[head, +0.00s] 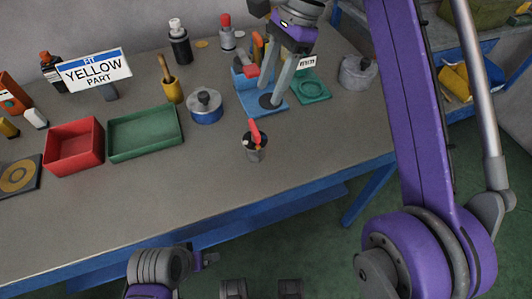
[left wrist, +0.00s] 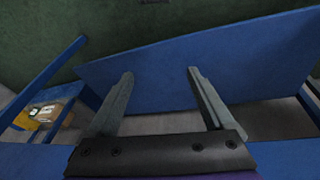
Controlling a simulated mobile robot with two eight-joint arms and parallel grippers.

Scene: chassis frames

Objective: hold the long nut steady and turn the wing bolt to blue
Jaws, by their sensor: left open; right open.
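A short grey cylinder with a dark top (head: 254,148) stands on the bench, probably the long nut. A red wing-shaped piece (head: 255,132) sticks up from it, probably the wing bolt, with a small orange-yellow spot below. No blue mark can be made out on it. My right gripper (head: 275,95) is open, with its fingers pointing down over a blue tray (head: 257,107), behind and right of the cylinder. My left gripper (left wrist: 160,76) is open and empty in the left wrist view, low by the bench's blue frame, away from the cylinder.
A red bin (head: 73,155), a green tray (head: 145,133) and a blue-sided lidded pot (head: 205,110) stand left of the cylinder. A sign (head: 95,72) reads "FIT YELLOW PART". A grey pot (head: 358,73) stands at the right. The bench front is clear.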

